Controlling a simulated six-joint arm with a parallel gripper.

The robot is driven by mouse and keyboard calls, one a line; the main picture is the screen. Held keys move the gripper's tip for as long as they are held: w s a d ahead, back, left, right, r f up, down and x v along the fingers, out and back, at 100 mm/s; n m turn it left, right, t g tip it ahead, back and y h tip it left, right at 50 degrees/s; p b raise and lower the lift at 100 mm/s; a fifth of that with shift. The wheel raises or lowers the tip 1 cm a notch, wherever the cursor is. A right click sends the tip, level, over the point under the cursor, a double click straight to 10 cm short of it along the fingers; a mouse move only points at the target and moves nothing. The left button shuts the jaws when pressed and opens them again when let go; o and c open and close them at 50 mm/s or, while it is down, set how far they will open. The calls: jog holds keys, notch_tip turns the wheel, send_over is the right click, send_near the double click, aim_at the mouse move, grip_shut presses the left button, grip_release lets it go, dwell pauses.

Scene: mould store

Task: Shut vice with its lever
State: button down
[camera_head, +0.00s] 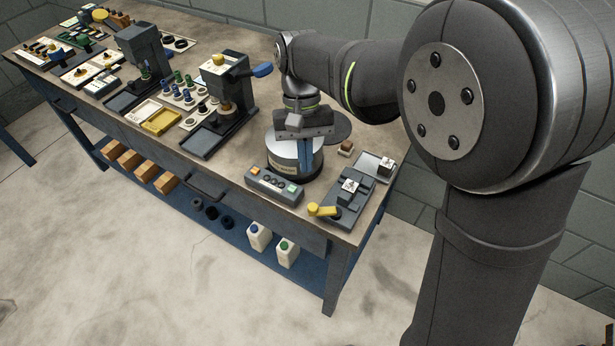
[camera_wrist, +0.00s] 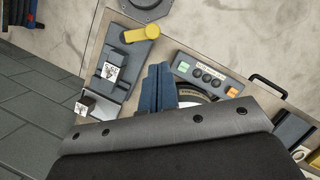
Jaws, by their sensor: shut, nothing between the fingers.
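The vice (camera_head: 340,205) is a dark grey block on a plate at the bench's near right corner. Its yellow lever (camera_head: 322,210) points left, towards the control box. A small block with a printed white top (camera_head: 349,187) sits at its jaws; whether they grip it I cannot tell. In the wrist view the vice (camera_wrist: 130,58) is at upper left, with the lever (camera_wrist: 140,33) at its far end. My gripper (camera_head: 305,165) is shut and empty, pointing down in front of the silver drum, left of the vice and apart from it. Its blue fingers show in the wrist view (camera_wrist: 158,75).
A control box (camera_head: 274,185) with orange and green buttons stands left of the vice. The silver drum (camera_head: 283,150) is behind my gripper. A similar printed block (camera_head: 386,166) rests on a light grey plate (camera_head: 370,163) behind the vice. Presses and trays fill the bench further left.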

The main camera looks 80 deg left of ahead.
jog(key=v, duration=0.2)
jog(key=shift+r, duration=0.25)
jog(key=shift+f, duration=0.1)
dwell(0.4)
jog(key=f, duration=0.2)
jog(key=d+f+m, duration=0.1)
jog(key=f, duration=0.2)
jog(key=w+d+f+m, duration=0.1)
jog(key=f, duration=0.2)
jog(key=shift+w+d+g, duration=0.1)
jog(key=shift+d+g, duration=0.05)
jog(key=shift+g, duration=0.15)
jog(key=w+m, duration=0.1)
jog(key=m, duration=0.1)
jog(key=w+a+m+g, duration=0.1)
jog(key=m, duration=0.1)
jog(key=w+f+m+g+y, duration=0.1)
jog(key=m, duration=0.1)
jog(key=shift+w+a+f, duration=0.15)
jog(key=shift+w+a, duration=0.05)
jog(key=shift+w, duration=0.05)
jog(key=shift+w+m+g+y, duration=0.3)
jog(key=shift+w+m+y, duration=0.35)
jog(key=shift+m, duration=0.75)
